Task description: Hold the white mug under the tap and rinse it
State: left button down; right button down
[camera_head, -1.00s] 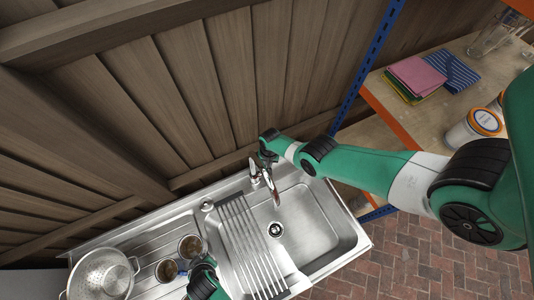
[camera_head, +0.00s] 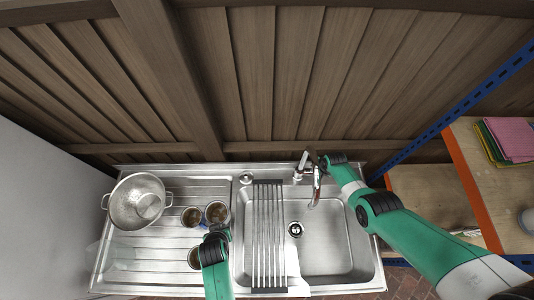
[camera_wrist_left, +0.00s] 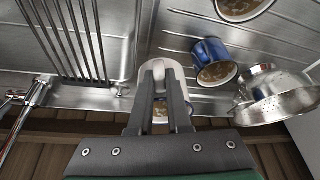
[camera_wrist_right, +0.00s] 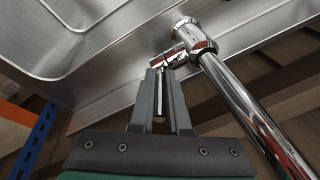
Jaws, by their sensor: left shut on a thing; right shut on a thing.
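The white mug (camera_wrist_left: 172,70) sits between the fingertips of my left gripper (camera_wrist_left: 160,82), which is shut on it. In the head view this mug (camera_head: 217,210) is on the ribbed drainboard left of the basin, with brown inside; my left gripper (camera_head: 216,236) is at its near side. I cannot tell whether it is lifted. The chrome tap (camera_head: 317,180) stands at the sink's back edge. My right gripper (camera_head: 334,160) is beside it, shut on a small chrome part, apparently its lever (camera_wrist_right: 168,56). I cannot make out running water.
A blue mug (camera_wrist_left: 210,50) stands close beside the white one. Another mug (camera_head: 195,258) is nearer, partly hidden by my left arm. A metal colander (camera_head: 137,201) is at the far left. Shelves (camera_head: 470,150) stand right.

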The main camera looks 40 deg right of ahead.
jog(key=shift+d+r, duration=0.1)
jog(key=c, duration=0.9)
grip_release()
jog(key=shift+d, duration=0.1)
